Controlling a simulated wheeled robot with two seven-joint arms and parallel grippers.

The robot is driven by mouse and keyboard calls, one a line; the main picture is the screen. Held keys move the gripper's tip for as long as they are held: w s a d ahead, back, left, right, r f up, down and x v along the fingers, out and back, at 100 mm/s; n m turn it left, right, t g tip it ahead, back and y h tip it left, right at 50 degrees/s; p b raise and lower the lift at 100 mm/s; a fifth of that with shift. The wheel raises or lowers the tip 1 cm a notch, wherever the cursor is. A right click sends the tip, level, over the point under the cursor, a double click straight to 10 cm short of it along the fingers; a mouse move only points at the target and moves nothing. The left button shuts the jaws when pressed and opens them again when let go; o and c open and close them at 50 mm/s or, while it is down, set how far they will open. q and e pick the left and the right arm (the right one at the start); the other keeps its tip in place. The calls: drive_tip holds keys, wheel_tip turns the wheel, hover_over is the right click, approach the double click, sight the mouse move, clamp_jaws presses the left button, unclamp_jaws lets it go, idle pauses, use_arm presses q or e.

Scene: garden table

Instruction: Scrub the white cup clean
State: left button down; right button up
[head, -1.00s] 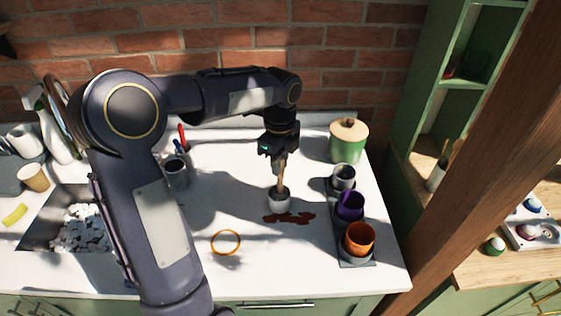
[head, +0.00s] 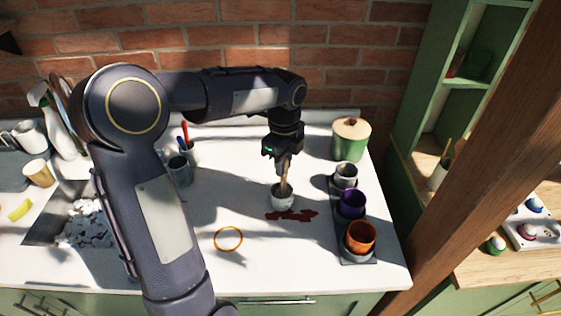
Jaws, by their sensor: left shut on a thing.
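The white cup (head: 283,203) stands upright on the white counter, just behind a dark red stain (head: 293,215). My left gripper (head: 283,165) is above the cup, pointing down. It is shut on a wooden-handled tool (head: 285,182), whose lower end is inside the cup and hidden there. My right gripper is not in view.
To the right, a dark tray (head: 341,235) holds a grey cup (head: 346,175), a purple cup (head: 352,204) and an orange cup (head: 360,237). A green canister (head: 350,140) stands behind. A sink (head: 42,228) is at left.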

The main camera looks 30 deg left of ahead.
use_arm(q)
drive_tip(key=shift+w+a+r, duration=0.1)
drive_tip(key=shift+w+a, duration=0.1)
drive_tip(key=shift+w, duration=0.15)
drive_tip(key=shift+s+d+p, duration=0.1)
drive_tip(key=shift+s+p, duration=0.35)
drive_tip(key=shift+s, duration=0.15)
drive_tip(key=shift+w+d, duration=0.1)
drive_tip(key=shift+w, duration=0.15)
drive_tip(key=shift+w+p, duration=0.2)
drive_tip(key=shift+p, duration=0.1)
drive_tip(key=shift+s+a, duration=0.2)
drive_tip(key=shift+a, duration=0.15)
idle(0.3)
